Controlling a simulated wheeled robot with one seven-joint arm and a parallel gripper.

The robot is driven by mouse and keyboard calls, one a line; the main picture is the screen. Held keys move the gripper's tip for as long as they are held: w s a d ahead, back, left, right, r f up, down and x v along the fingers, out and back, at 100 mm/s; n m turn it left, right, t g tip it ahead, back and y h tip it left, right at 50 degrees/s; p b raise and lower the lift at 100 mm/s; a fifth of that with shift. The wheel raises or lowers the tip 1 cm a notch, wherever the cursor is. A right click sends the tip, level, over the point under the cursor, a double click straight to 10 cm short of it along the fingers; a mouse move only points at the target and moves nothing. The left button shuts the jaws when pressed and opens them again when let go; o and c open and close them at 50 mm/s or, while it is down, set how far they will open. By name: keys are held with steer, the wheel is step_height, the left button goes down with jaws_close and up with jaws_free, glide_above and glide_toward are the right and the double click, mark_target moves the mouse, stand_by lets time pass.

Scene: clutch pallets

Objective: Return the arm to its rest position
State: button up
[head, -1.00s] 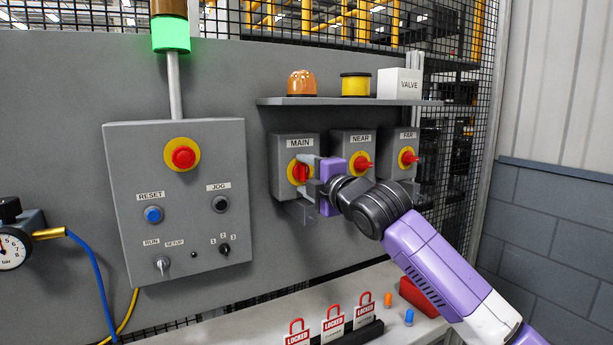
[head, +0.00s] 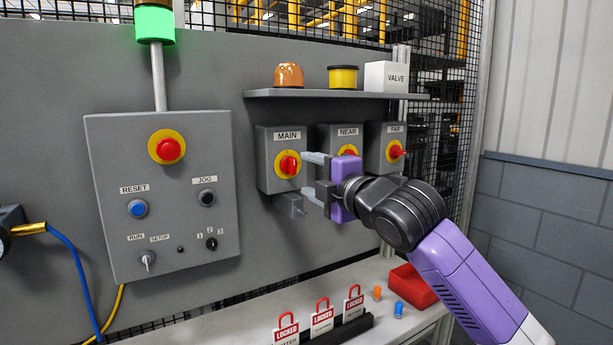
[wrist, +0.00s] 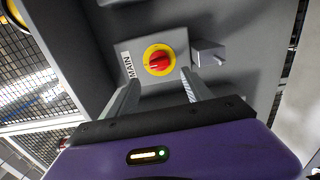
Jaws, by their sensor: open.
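My gripper (head: 312,176) is open and empty, in front of the panel just right of the MAIN switch box (head: 270,178). The red MAIN knob (head: 289,165) on its yellow plate is apart from my fingers. In the wrist view the knob (wrist: 159,62) lies beyond and between my two fingers (wrist: 158,95). My purple arm (head: 465,275) reaches in from the lower right. My gripper partly hides the NEAR switch box (head: 327,141). The FAR switch (head: 395,151) is to its right.
A shelf (head: 335,94) with an orange beacon, a yellow drum and a VALVE box is above. Below, a bench holds red LOCKED tags (head: 322,316), small plugs and a red bin (head: 412,285). A control box (head: 165,240) is at left. A wall (head: 555,230) stands at right.

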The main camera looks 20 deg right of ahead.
steer(key=shift+r, duration=0.1)
steer(key=s+r+m+t+y, duration=0.2)
steer(key=s+r+m+t, duration=0.15)
steer(key=r, duration=0.25)
steer(key=s+f+m+t, duration=0.2)
steer(key=s+f+m, duration=0.2)
steer(key=s+m, duration=0.1)
steer(key=s+d+f+m+h, duration=0.3)
steer(key=s+f+m+h, duration=0.6)
steer(key=s+f+m, duration=0.95)
steer(key=s+f+n+g, duration=0.2)
steer(key=s+f, duration=0.5)
steer(key=s, duration=0.3)
steer(key=s+a+f+n+g+y, duration=0.1)
steer(key=s+f+n+g, duration=0.1)
steer(key=s+f, duration=0.4)
steer(key=s+f+n+g+y, duration=0.1)
steer(key=s+f+g, duration=0.3)
steer(key=s, duration=1)
step_height(320, 180, down, 4)
steer(key=shift+s+a+r+n, duration=0.15)
steer(key=shift+s+r+n, duration=0.05)
steer(key=shift+s+n, duration=0.2)
